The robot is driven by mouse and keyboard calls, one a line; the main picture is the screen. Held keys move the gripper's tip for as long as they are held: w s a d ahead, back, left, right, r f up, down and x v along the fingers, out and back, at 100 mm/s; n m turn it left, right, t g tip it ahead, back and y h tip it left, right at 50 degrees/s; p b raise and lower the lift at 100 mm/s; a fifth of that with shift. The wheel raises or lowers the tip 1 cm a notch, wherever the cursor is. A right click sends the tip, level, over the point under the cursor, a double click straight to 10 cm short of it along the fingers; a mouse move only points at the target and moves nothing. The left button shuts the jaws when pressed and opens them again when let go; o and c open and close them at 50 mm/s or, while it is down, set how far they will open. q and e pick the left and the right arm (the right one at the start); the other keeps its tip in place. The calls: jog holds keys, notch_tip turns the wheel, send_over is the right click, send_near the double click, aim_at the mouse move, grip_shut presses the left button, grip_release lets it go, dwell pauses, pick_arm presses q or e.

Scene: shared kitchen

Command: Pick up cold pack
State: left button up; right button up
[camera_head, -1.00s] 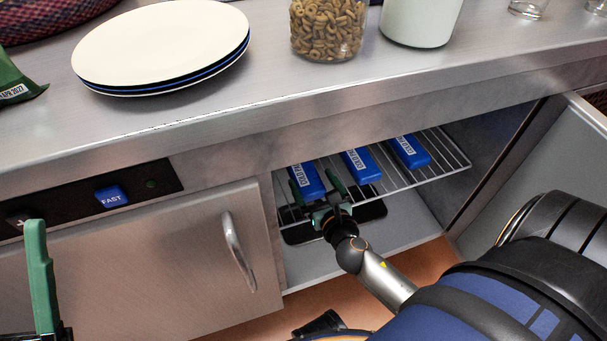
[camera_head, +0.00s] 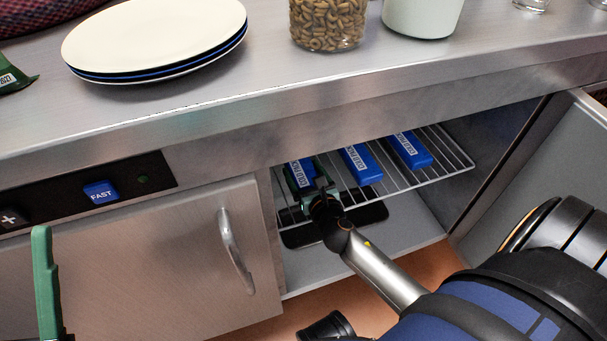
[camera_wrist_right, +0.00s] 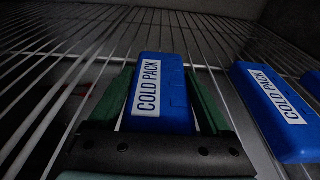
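Several blue cold packs lie in a row on a wire shelf (camera_head: 440,163) inside the open compartment. The leftmost cold pack (camera_head: 301,172) is partly hidden by my right gripper (camera_head: 308,178). In the right wrist view this cold pack (camera_wrist_right: 161,92) lies between the two green fingers, its label facing up. The fingers stand on either side of it with narrow gaps, and the gripper looks open around it. The middle cold pack (camera_head: 361,164) and the right cold pack (camera_head: 410,150) lie apart from the gripper. My left gripper (camera_head: 44,285) shows only a green finger at the lower left.
The steel counter (camera_head: 270,85) overhangs the compartment. An open door (camera_head: 545,165) stands at its right and a closed door (camera_head: 150,265) with a handle at its left. Plates (camera_head: 155,40) and a jar (camera_head: 328,22) stand on the counter. A dark flat object (camera_head: 370,214) lies below the shelf.

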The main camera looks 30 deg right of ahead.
jog(key=c, duration=1.2)
jog(key=shift+r, duration=0.1)
grip_shut()
